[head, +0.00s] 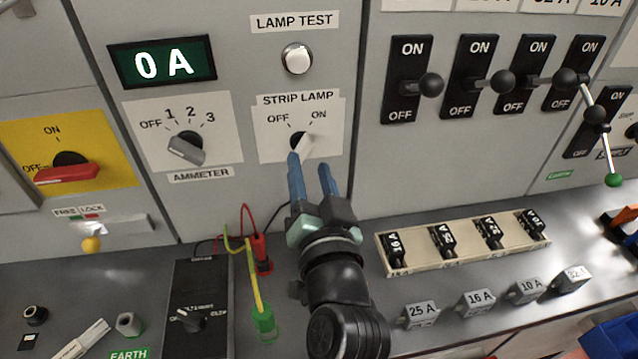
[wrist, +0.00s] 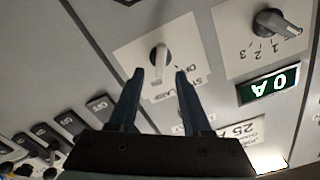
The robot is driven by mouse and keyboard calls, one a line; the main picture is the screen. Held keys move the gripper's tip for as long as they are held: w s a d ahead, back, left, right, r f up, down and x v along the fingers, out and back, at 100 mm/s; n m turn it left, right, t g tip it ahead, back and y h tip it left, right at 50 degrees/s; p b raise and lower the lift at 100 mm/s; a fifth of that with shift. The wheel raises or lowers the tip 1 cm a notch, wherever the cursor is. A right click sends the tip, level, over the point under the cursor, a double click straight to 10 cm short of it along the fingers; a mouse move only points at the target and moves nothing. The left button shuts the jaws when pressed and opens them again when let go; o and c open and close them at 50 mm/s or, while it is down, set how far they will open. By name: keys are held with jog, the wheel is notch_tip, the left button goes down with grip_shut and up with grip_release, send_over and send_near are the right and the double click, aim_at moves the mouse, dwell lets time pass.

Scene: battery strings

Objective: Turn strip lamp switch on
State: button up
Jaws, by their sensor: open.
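The strip lamp switch (head: 305,144) is a small rotary knob with a pale handle on a white plate, below OFF at left and ON at right. I cannot tell for sure which mark its handle points at. My gripper (head: 309,163) is open, with two blue fingers just below and in front of the knob in the head view. In the wrist view the knob (wrist: 161,58) is just beyond and between the fingertips of my gripper (wrist: 160,74). The fingers look apart from it, and nothing is held.
The ammeter knob (head: 187,148) is left of the switch, and the lamp test button (head: 297,59) is above it. Black breaker levers (head: 431,85) stick out at upper right. Red and yellow-green leads (head: 255,250) and a fuse holder strip (head: 465,246) are on the bench below.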

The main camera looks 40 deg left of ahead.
jog(key=b+v, duration=0.1)
jog(key=v, duration=0.8)
jog(key=shift+b, duration=0.35)
jog(key=w+d+r+t+h+p, duration=0.3)
jog(key=w+d+r+t, duration=0.15)
jog(key=r, duration=0.65)
jog(key=w+d+r+t+h+p, duration=0.2)
jog(key=w+d+r+t, duration=0.3)
jog(key=r, duration=0.7)
jog(key=s+d+r+m+t+h+p, duration=0.1)
jog(key=s+d+r+m+t+h, duration=0.1)
jog(key=r, duration=0.7)
jog(key=s+d+r+m+t+h+p, duration=0.1)
jog(key=s+d+r+t+h, duration=0.3)
jog(key=d+r, duration=0.4)
jog(key=s+r+h+p, duration=0.1)
jog(key=h, duration=0.1)
jog(key=shift+d+r+m+h, duration=0.25)
jog(key=shift+r+m+h, duration=0.05)
jog(key=shift+r+m, duration=0.1)
